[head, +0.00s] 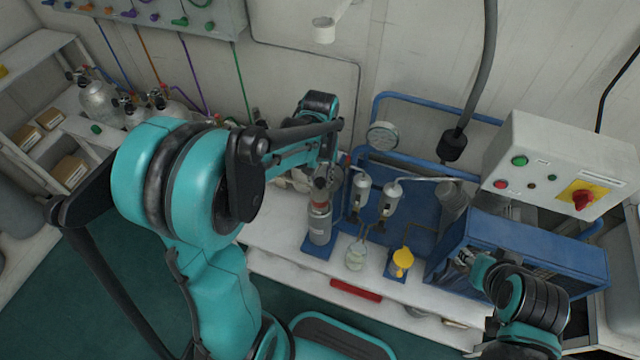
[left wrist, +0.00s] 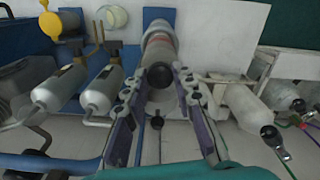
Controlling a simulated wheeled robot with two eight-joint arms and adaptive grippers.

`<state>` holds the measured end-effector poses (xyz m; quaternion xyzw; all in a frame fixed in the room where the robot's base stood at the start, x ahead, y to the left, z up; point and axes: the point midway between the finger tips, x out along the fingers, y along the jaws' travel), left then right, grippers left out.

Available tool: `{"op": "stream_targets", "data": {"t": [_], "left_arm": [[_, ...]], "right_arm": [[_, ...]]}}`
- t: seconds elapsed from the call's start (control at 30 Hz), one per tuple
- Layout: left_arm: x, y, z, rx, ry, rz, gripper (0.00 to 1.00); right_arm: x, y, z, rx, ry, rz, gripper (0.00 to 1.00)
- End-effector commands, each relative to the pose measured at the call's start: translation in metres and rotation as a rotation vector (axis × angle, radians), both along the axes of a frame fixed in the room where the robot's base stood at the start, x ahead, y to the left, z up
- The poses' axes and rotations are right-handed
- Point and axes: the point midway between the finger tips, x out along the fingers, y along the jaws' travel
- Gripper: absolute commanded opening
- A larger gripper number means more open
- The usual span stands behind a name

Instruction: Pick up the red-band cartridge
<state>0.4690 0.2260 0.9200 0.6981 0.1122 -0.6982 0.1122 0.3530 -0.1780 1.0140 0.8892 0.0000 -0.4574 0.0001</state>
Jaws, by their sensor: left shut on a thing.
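The red-band cartridge (head: 319,226) is a grey cylinder with a red band near its top. It is upright at a small blue base (head: 320,251); I cannot tell whether it is lifted clear. My left gripper (head: 321,184) comes down from above and is shut on the cartridge's top end. In the left wrist view the two fingers (left wrist: 160,82) lie on either side of the dark knob, and the cartridge (left wrist: 159,45) extends beyond them.
Two silver filter canisters (head: 360,190) (head: 390,198) stand right of the cartridge on the blue panel. A yellow piece (head: 403,258) and a clear jar (head: 356,256) are in front. A control box (head: 555,168) and blue finned unit (head: 535,252) stand right. Gas cylinders (head: 100,100) stand far left.

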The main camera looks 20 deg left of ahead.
Motion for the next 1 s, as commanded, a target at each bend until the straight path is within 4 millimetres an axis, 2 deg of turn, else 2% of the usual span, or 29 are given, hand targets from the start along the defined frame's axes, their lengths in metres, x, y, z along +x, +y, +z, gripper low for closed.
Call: {"op": "stream_targets", "data": {"t": [0.03, 0.6, 0.8, 1.0], "left_arm": [[0.000, 0.000, 0.015, 0.000, 0.000, 0.000, 0.00], [0.000, 0.000, 0.136, 0.000, 0.000, 0.000, 0.00], [0.000, 0.000, 0.160, 0.000, 0.000, 0.000, 0.00], [0.000, 0.000, 0.166, 0.000, 0.000, 0.000, 0.00]], "right_arm": [[0.000, 0.000, 0.008, 0.000, 0.000, 0.000, 0.40], [0.000, 0.000, 0.050, 0.000, 0.000, 0.000, 0.40], [0.000, 0.000, 0.057, 0.000, 0.000, 0.000, 0.40], [0.000, 0.000, 0.058, 0.000, 0.000, 0.000, 0.40]]}}
